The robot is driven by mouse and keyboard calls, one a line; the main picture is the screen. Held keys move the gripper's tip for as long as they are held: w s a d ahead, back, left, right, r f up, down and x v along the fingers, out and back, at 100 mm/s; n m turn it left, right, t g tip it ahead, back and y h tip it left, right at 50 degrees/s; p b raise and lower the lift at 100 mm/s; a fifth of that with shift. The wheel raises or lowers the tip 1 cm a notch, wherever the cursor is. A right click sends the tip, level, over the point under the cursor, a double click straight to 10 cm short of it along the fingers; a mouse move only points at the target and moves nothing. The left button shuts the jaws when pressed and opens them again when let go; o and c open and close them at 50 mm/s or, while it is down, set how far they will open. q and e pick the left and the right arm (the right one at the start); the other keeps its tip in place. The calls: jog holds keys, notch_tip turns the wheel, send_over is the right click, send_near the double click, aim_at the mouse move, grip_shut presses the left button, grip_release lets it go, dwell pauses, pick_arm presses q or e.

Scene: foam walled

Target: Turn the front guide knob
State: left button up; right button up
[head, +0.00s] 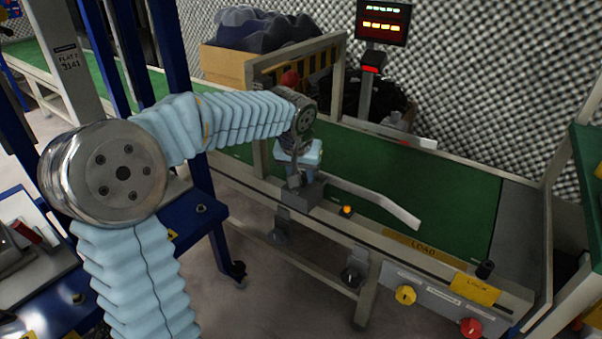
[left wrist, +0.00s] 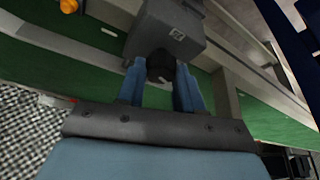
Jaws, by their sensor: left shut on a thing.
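The front guide knob (left wrist: 160,66) is black and round with a pale mark, on a grey block (left wrist: 168,28) in the left wrist view. My left gripper (left wrist: 162,85) has its blue fingers on both sides of the knob and is shut on it. In the head view my left gripper (head: 294,178) reaches down to the grey block (head: 303,197) on the conveyor's front rail, and the knob is hidden there. A pale guide bar (head: 375,198) runs from near the block over the green belt (head: 450,190). My right gripper is not in view.
A metal frame (head: 340,75) arches over the belt behind my left arm. An orange button (head: 346,210) sits right of the block. The front panel has a yellow knob (head: 405,295) and a red knob (head: 471,327). A screen (head: 383,20) stands behind the belt.

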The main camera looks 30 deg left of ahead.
pick_arm(q)
jog(key=shift+d+n+y+b, duration=0.1)
jog(key=shift+n+y+b, duration=0.35)
jog(key=shift+n, duration=1.05)
jog(key=shift+g+y, duration=0.25)
jog(key=shift+g, duration=0.05)
jog(key=o, duration=1)
jog(key=p+v, duration=0.3)
jog(key=v, duration=1)
jog(key=shift+s+r, duration=0.15)
jog(key=shift+r, duration=0.2)
